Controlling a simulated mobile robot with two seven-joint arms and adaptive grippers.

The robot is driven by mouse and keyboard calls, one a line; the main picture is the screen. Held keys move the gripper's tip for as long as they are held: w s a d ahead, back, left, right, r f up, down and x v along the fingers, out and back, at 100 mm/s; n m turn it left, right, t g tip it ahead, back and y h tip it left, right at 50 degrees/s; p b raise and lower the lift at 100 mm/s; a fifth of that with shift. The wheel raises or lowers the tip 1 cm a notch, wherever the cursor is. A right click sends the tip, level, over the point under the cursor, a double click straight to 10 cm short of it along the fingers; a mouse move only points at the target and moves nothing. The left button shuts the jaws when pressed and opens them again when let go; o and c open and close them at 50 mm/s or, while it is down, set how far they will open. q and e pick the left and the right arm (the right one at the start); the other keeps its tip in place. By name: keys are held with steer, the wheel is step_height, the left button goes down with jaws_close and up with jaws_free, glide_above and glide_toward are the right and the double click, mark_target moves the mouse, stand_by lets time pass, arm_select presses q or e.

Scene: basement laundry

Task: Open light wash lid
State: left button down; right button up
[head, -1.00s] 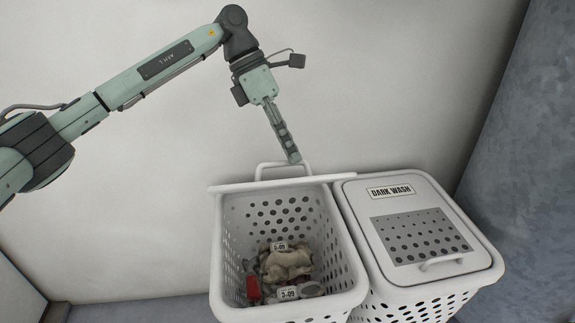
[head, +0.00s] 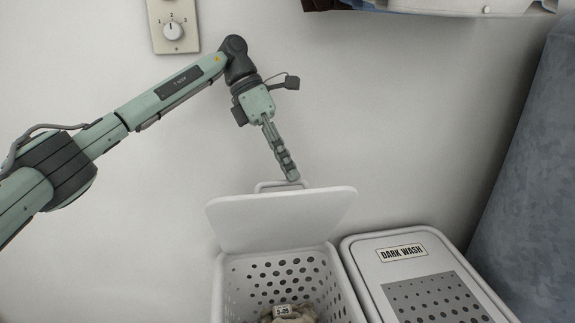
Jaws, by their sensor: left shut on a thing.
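The light wash lid (head: 280,222) is a white panel, raised and tilted up at the back of the open white basket (head: 235,285). Its handle (head: 266,186) is a white loop on the lid's top edge. My left gripper (head: 293,178) points down and is shut on this handle, covering its right part. Tan laundry with a small tag (head: 284,311) lies inside the basket. The basket's front is cut off by the picture's lower edge. My right gripper is not in view.
A second white basket with a shut lid marked DARK WASH (head: 402,252) stands close on the right. A wall dial (head: 172,30) is at the top left. A white shelf (head: 430,6) is at the top. A blue-grey surface (head: 530,170) bounds the right side.

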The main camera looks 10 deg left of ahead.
arm_select(q)
steer(key=shift+w+a+f, duration=0.15)
steer(key=shift+a+f, duration=0.05)
steer(key=shift+f, duration=0.7)
steer(key=c, duration=2)
jaws_free()
steer(key=o, duration=0.4)
steer(key=shift+w+f, duration=0.25)
steer(key=shift+r, duration=0.1)
step_height(320, 180, up, 11)
steer(key=shift+s+d, duration=0.15)
steer(key=shift+f, duration=0.2)
